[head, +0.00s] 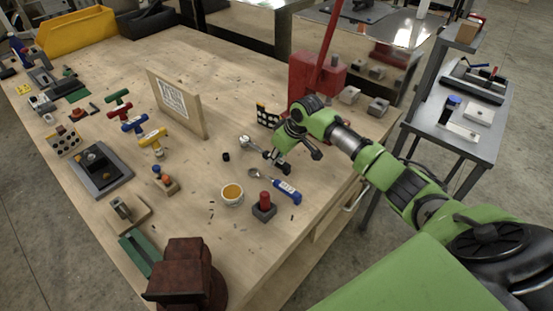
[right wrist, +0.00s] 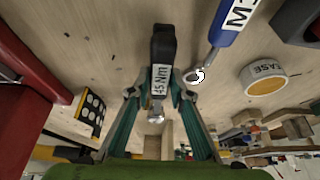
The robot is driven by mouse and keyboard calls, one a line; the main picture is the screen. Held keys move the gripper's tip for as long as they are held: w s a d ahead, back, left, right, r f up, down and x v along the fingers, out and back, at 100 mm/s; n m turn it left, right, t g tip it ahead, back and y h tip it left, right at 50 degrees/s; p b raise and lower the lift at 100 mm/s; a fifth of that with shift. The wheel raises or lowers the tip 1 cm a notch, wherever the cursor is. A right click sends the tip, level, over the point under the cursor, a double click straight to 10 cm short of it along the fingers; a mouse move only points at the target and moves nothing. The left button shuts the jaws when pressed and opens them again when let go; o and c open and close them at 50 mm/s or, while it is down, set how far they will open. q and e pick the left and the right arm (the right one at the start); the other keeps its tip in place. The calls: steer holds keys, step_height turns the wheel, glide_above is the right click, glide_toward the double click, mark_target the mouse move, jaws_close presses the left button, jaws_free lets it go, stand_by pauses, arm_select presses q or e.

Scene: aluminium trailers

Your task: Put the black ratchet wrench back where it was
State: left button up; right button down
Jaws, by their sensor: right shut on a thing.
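The black ratchet wrench has a black handle (right wrist: 162,45), a white label reading "15 Nm" and a silver head (right wrist: 156,119). My right gripper (right wrist: 160,93) is shut on it around the labelled part, as the right wrist view shows. In the head view my right gripper (head: 277,158) is over the right part of the bench, and the silver head (head: 249,143) sticks out to its left. The gripper hides much of the handle there. I cannot tell whether the wrench touches the bench. My left gripper is not in view.
A blue-handled tool (head: 286,188), a grease tub (head: 232,196) and a red-topped block (head: 264,207) are close in front of the gripper. A dotted black panel (head: 267,116) and a red stand (head: 312,78) are behind it. A wooden upright board (head: 177,104) stands left.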

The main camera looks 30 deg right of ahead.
steer(key=shift+s+f, duration=0.3)
steer(key=shift+f, duration=0.5)
steer(key=c, duration=1.8)
jaws_free()
steer(key=shift+f, duration=0.1)
steer(key=shift+c, duration=0.2)
steer(key=shift+w, duration=0.2)
steer(key=shift+s+r, duration=0.15)
steer(key=shift+r, duration=0.45)
steer(key=b+v, duration=0.2)
steer(key=v, duration=0.9)
steer(key=shift+d, duration=0.1)
